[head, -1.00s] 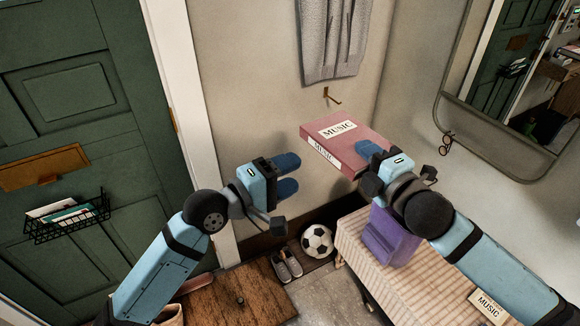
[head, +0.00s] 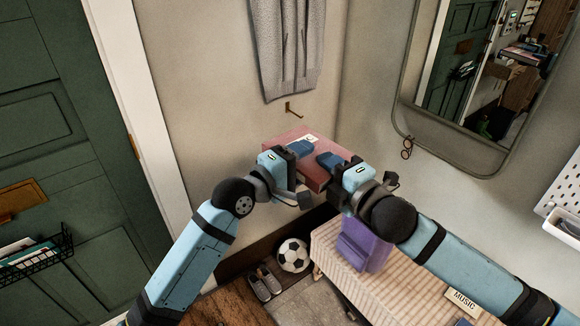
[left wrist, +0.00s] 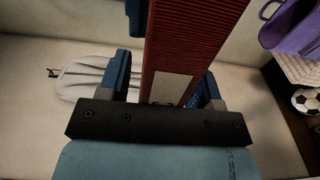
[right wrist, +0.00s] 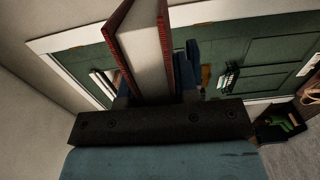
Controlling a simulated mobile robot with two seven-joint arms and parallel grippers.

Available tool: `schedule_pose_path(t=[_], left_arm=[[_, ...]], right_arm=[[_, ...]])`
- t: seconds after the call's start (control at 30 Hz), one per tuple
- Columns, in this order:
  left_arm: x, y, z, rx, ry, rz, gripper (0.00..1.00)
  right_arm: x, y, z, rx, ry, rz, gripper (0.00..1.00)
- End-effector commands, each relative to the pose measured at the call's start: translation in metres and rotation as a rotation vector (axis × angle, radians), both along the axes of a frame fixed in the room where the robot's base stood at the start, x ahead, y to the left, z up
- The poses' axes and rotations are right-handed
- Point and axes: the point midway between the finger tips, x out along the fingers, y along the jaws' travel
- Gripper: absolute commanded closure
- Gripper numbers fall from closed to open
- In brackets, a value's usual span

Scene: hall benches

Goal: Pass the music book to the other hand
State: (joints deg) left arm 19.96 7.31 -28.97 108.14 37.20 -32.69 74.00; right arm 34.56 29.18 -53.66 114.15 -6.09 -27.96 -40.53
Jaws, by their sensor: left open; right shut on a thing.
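The music book (head: 284,139) is a flat red-pink book held up in front of the wall, partly hidden by both grippers in the head view. My right gripper (head: 328,161) is shut on its near right part; the right wrist view shows its cover and pale pages (right wrist: 147,50) at the fingers. My left gripper (head: 300,151) is at the book's near left part, open. In the left wrist view the book (left wrist: 190,45) lies between the left fingers, with a gap beside the left-hand finger; contact at the other finger is unclear.
A striped bench (head: 393,290) stands below right, with a purple bag (head: 362,247) and a card reading MUSIC (head: 463,302). A football (head: 292,255) and shoes (head: 263,283) are on the floor. A grey garment (head: 289,50) and a wall hook (head: 292,109) are behind the book.

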Motion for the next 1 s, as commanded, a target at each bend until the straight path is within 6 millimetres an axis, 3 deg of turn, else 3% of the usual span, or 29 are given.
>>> schedule_pose_path(t=[0.3, 0.53, 0.6, 0.63, 0.73, 0.77, 1.0], left_arm=[[0.0016, -0.0025, 0.0005, 0.0, -0.001, -0.001, 0.42], [0.0014, -0.0027, 0.0003, 0.001, -0.001, -0.001, 0.94], [0.0014, -0.0027, 0.0, 0.001, -0.001, -0.001, 1.0], [0.0013, -0.0028, 0.0007, 0.0, -0.001, -0.001, 1.0], [0.0012, -0.0027, 0.0006, 0.0, -0.001, -0.001, 1.0], [0.0013, -0.0026, 0.0007, 0.0, -0.001, -0.001, 1.0], [0.0014, -0.0021, 0.0009, -0.001, -0.002, 0.0, 1.0]], right_arm=[[-0.0007, 0.0008, 0.0008, 0.001, -0.002, 0.003, 1.0], [-0.0013, 0.0015, 0.001, 0.003, -0.002, 0.005, 1.0], [-0.0015, 0.0018, 0.0013, 0.003, -0.001, 0.005, 1.0], [-0.0015, 0.0018, 0.0015, 0.004, -0.002, 0.006, 0.69], [-0.0014, 0.0015, 0.0015, 0.003, -0.002, 0.005, 0.46], [-0.0012, 0.0013, 0.0014, 0.003, -0.002, 0.004, 0.42], [-0.0005, 0.0003, 0.0006, 0.001, -0.001, 0.002, 0.42]])
